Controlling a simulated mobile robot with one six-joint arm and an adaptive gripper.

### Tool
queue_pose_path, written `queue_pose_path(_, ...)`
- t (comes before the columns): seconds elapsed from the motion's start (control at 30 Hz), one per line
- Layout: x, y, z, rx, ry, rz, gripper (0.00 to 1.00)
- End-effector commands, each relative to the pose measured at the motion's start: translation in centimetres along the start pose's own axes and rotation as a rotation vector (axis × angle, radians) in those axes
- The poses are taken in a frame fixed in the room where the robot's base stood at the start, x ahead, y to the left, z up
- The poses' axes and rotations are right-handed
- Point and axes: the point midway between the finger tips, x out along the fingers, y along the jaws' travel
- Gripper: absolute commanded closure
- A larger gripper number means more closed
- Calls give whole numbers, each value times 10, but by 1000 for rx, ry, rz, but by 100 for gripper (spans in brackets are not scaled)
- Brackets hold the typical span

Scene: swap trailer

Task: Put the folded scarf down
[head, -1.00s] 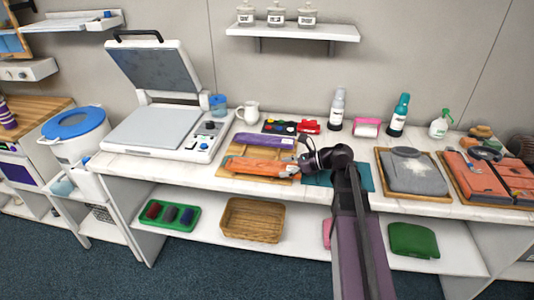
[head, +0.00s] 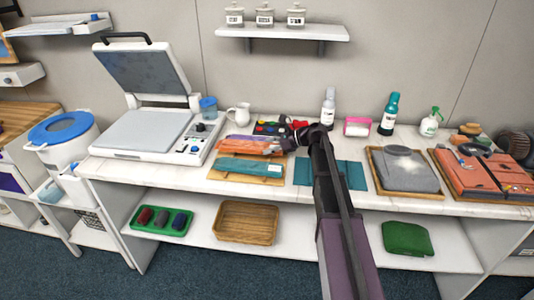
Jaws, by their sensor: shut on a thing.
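An orange folded scarf (head: 250,145) lies lengthwise at the back of the wooden board (head: 225,176). My gripper (head: 280,148) is shut on its right end. A purple folded cloth (head: 229,138) shows only as a thin strip beside and behind the orange scarf, which hides most of it. A teal folded cloth (head: 250,168) with a pale patch at its right end lies on the front of the board. I cannot tell whether the orange scarf rests on the things under it or hangs just above them.
A white press (head: 150,120) with its lid raised stands left of the board. A teal mat (head: 350,174) lies to the right, partly behind my arm. A tray with a grey garment (head: 408,168) is farther right. Bottles (head: 389,115), a white mug (head: 240,114) and a paint set stand behind.

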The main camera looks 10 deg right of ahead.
Motion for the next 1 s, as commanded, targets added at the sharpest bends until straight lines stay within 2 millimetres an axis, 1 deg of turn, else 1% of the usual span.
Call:
queue_pose_path(0.33, 0, -1, 0, 0, 0, 0, 61)
queue_pose_path(0.43, 2, -8, 0, 0, 0, 0, 61)
queue_pose_path(0.5, 5, -15, 0, 0, 0, 0, 61)
queue_pose_path(0.8, 15, -12, -26, 0, 0, 0, 61)
queue_pose_path(1.0, 18, -12, -32, 0, 0, 0, 61)
